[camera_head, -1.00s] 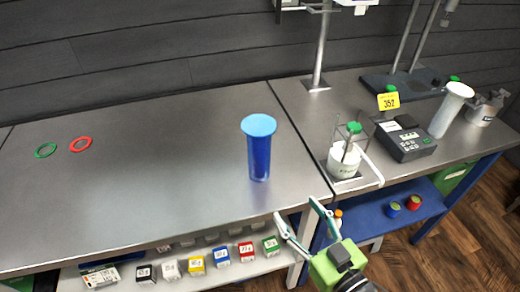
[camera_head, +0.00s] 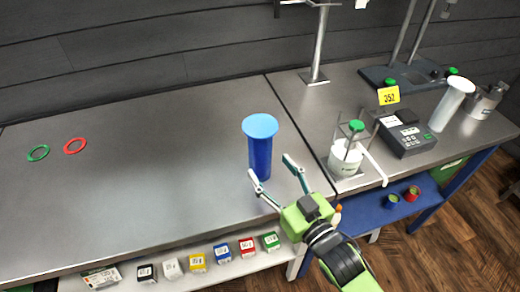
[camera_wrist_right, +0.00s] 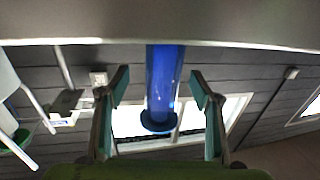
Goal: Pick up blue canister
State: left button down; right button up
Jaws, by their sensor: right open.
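The blue canister (camera_head: 260,158) stands upright on the steel table, with a wide light blue flanged top. My right gripper (camera_head: 270,166) is open, reaching in from the lower right with its fingertips close to the canister's lower part. In the right wrist view, the canister (camera_wrist_right: 162,85) appears upside down, between the two spread fingers (camera_wrist_right: 161,82) and with visible gaps on both sides. I cannot tell how far it reaches between them. My left gripper is not in view.
Green (camera_head: 38,152) and red (camera_head: 75,146) rings lie at the left of the table. A white beaker (camera_head: 345,160) in a stand, a grey device (camera_head: 405,138) and a white cylinder (camera_head: 447,108) stand on the right table. Small boxes line the shelf below.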

aim_at(266, 166)
jog(key=x, duration=0.2)
jog(key=p+x, duration=0.1)
jog(key=x, duration=0.1)
jog(key=shift+w+a, duration=0.1)
jog(key=shift+a, duration=0.35)
jog(key=shift+w+a, duration=0.1)
jog(key=shift+w, duration=0.05)
jog(key=c, duration=1.4)
jog(key=shift+c, duration=0.2)
jog(key=shift+r, duration=0.15)
